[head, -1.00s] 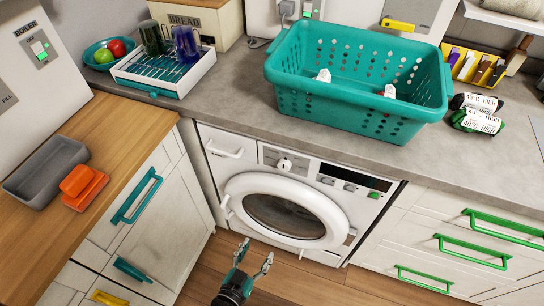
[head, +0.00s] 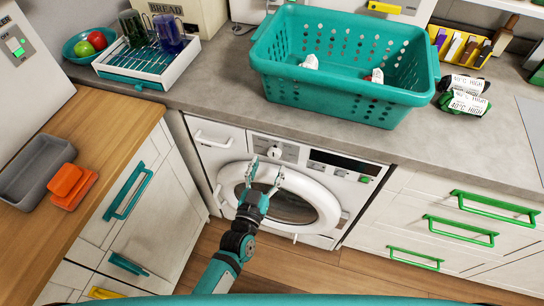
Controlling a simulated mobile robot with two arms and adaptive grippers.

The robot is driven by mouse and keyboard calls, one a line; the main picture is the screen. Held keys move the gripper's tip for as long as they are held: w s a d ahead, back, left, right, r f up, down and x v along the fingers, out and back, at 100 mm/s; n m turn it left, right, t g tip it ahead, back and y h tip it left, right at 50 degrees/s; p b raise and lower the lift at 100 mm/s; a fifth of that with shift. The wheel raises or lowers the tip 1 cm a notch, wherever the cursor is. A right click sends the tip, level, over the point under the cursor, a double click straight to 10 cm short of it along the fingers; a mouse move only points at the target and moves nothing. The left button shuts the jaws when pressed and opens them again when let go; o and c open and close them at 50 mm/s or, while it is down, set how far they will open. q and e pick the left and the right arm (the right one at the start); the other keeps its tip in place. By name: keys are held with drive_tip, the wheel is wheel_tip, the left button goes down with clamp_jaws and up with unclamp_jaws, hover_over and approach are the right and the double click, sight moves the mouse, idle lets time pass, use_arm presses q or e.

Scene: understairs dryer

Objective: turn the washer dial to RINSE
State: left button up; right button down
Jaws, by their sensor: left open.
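The white washer (head: 211,160) stands under the grey counter, with its round door shut. Its white dial (head: 275,152) is on the control panel, left of the dark display; the marks around it are too small to read. My left gripper (head: 267,168) is open and empty in front of the washer door's upper part. Its two fingers point up toward the panel, with the dial just above and between the fingertips in the picture. I cannot tell whether a finger touches anything. My right gripper is not in view.
A teal laundry basket (head: 345,98) stands on the counter above the washer. Green-handled drawers (head: 440,215) are at the right. A wooden counter (head: 105,125) with a grey tray (head: 35,165) is at the left. The floor before the washer is wooden.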

sight(272, 155)
use_arm(q)
drive_tip(key=shift+x, duration=2.2)
drive_tip(key=shift+c, duration=0.2)
drive_tip(key=c, duration=1.1)
drive_tip(key=shift+n, duration=0.4)
drive_tip(key=n, duration=0.3)
drive_tip(key=shift+a+n, duration=0.1)
drive_tip(key=shift+n, duration=0.2)
drive_tip(key=shift+f+n+b, duration=0.1)
drive_tip(key=shift+n+b, duration=0.4)
drive_tip(key=shift+n, duration=1.7)
